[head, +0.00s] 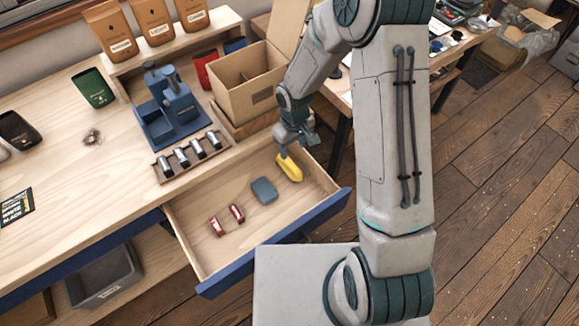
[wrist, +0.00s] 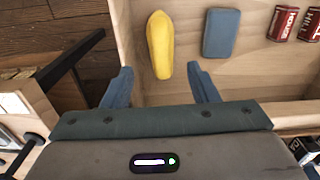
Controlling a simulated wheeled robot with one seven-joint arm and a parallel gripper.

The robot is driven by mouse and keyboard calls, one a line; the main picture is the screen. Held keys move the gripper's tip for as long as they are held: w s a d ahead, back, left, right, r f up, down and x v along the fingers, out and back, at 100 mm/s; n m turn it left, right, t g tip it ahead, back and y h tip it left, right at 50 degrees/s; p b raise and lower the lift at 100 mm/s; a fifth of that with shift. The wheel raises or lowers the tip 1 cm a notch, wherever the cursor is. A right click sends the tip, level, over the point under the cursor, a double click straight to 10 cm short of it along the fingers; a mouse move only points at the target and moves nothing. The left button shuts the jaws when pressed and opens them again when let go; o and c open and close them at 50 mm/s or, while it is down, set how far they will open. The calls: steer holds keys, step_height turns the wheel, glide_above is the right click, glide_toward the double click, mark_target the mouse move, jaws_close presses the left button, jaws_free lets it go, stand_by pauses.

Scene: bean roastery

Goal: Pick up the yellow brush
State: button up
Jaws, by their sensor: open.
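The yellow brush (head: 289,168) lies in the open drawer (head: 224,258), near its right end in the head view. My gripper (head: 288,151) is just above the drawer at the brush's upper end. In the wrist view the brush (wrist: 160,45) lies ahead of my open gripper (wrist: 161,80), in line with the gap between the two blue fingers. The brush's near end reaches about the level of the fingertips. Nothing is held between the fingers. I cannot tell the exact height of the fingers above the brush.
A cardboard box (head: 240,85) stands on the counter behind the drawer. A rack of metal cylinders (head: 190,155) sits near the counter edge.

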mark_target(292, 164)
step_height(292, 164, down, 11)
steer(key=b, duration=0.6)
steer(key=shift+w+a+f, duration=0.1)
steer(key=shift+a+f, duration=0.05)
steer(key=shift+f, duration=0.05)
steer(key=shift+r, duration=0.1)
steer(key=c, duration=0.8)
steer(key=shift+r, duration=0.15)
step_height(292, 164, up, 18)
steer(key=o, duration=0.5)
steer(key=c, duration=0.4)
